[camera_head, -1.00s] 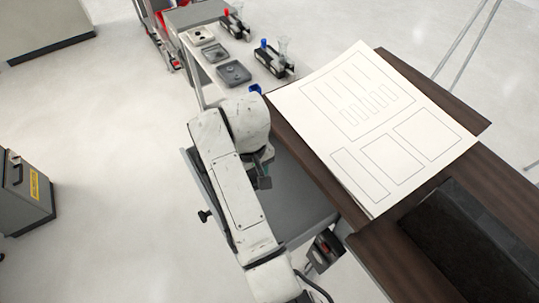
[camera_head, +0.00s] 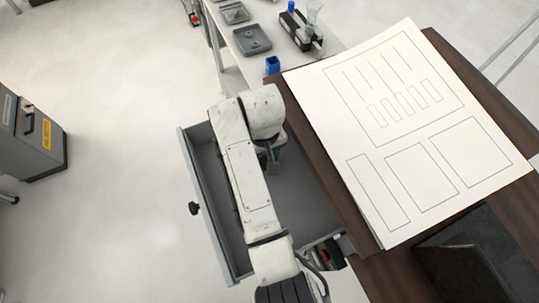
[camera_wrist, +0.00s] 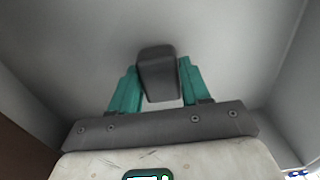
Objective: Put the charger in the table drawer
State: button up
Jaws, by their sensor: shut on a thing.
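The table drawer (camera_head: 300,203) is grey, stands open on the left side of the dark wooden table (camera_head: 345,205), and looks empty where I see its floor. My gripper (camera_wrist: 158,66) has teal fingers and is shut on the charger (camera_wrist: 157,78), a small dark grey block. In the wrist view the charger is between the fingers, with grey drawer walls and floor around it. I cannot tell whether it touches the floor. In the head view my arm covers part of the drawer and hides the charger; only a bit of the gripper shows.
A large white sheet with printed outlines (camera_head: 405,130) covers much of the tabletop. A black case (camera_head: 475,255) lies at the lower right. A side bench with grey trays (camera_head: 252,40) and a blue cup (camera_head: 272,65) stands behind. The floor at left is clear up to a grey box (camera_head: 38,130).

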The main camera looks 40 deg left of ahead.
jog(key=shift+f, duration=0.6)
jog(key=shift+f+b, duration=0.15)
jog(key=shift+b, duration=0.15)
jog(key=o, duration=1.2)
notch_tip(320, 180, up, 11)
jog(key=shift+p, duration=0.7)
jog(key=shift+r+p, duration=0.65)
jog(key=shift+p, duration=0.05)
